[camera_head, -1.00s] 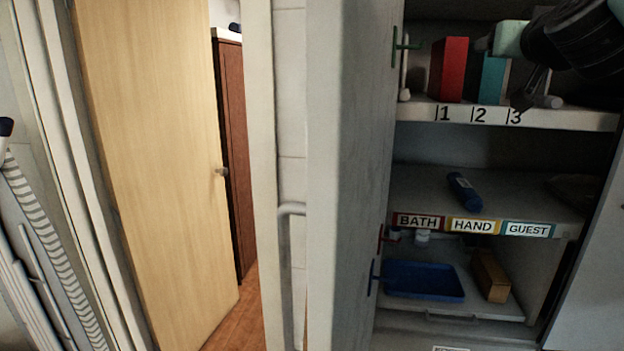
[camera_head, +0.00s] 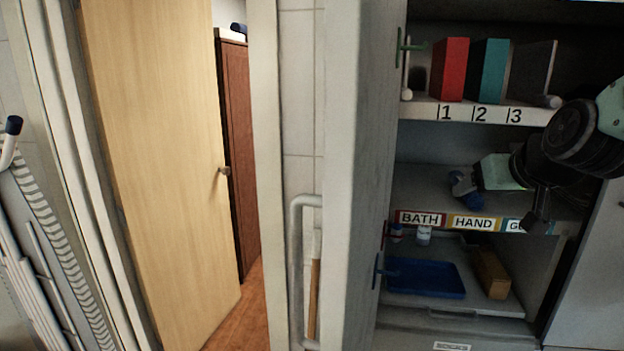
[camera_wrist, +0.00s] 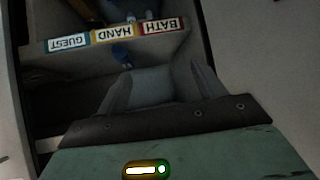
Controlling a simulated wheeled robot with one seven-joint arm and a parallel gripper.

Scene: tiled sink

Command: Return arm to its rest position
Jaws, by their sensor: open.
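My gripper (camera_head: 464,186) is at the height of the middle shelf of the open cabinet, below the upper shelf. In the wrist view its two fingers (camera_wrist: 160,78) stand wide apart with nothing held between them. A blue cylindrical object (camera_head: 474,203) on the middle shelf is partly hidden behind my gripper. I cannot tell how far apart they are in depth. My dark wrist and forearm reach in from the right and cover part of the GUEST label.
The upper shelf (camera_head: 425,108) holds a red block (camera_head: 450,70), a teal block (camera_head: 489,70) and a dark block (camera_head: 533,70). Below are a blue tray (camera_head: 428,279) and a tan box (camera_head: 491,273). The cabinet door (camera_head: 358,170) stands open at left, with hooks on its inner side.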

